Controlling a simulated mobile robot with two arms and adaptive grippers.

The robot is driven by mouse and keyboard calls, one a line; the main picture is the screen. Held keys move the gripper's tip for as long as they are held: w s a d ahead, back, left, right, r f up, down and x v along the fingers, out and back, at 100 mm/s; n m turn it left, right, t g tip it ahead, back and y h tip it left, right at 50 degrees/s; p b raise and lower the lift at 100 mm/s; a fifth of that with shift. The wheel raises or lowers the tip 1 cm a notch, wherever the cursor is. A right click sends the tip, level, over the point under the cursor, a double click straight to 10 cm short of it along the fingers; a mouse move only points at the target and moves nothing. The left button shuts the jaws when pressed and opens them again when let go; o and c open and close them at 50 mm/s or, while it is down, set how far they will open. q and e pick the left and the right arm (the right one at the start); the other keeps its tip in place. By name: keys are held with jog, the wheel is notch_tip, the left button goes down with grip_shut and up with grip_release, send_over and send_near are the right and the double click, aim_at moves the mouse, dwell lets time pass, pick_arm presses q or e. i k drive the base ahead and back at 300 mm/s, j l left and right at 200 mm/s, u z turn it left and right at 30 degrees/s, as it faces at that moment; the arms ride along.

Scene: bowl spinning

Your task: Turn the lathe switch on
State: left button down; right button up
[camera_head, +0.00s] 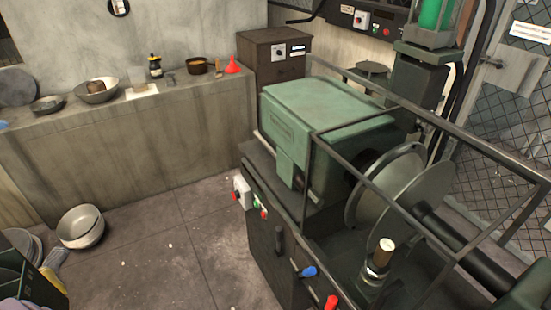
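The green lathe (325,125) stands on a dark cabinet at the centre right. A small white switch box (242,191) is on the cabinet's left front corner, with a red part (236,196) low on its left side. A green and red button pair (263,210) sits just to its right. I cannot tell the switch's position. A round metal disc (400,190) is mounted at the lathe's right. Neither of my grippers shows in the head view.
A blue-handled lever (309,271) and a red-handled one (331,302) stick out from the cabinet front. A metal guard rail (440,125) surrounds the lathe. Metal bowls (82,227) lie on the floor at left. The floor (165,245) between is mostly clear.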

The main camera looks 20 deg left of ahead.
aim_at(236, 195)
jog(key=i+j, duration=0.1)
jog(key=j, duration=0.25)
jog(key=i+j, duration=0.15)
jog(key=j, duration=0.25)
jog(key=i+j, duration=0.1)
jog(key=j, duration=0.25)
jog(key=i+j, duration=0.15)
jog(key=j, duration=0.25)
jog(key=i+j, duration=0.1)
jog(key=j, duration=0.25)
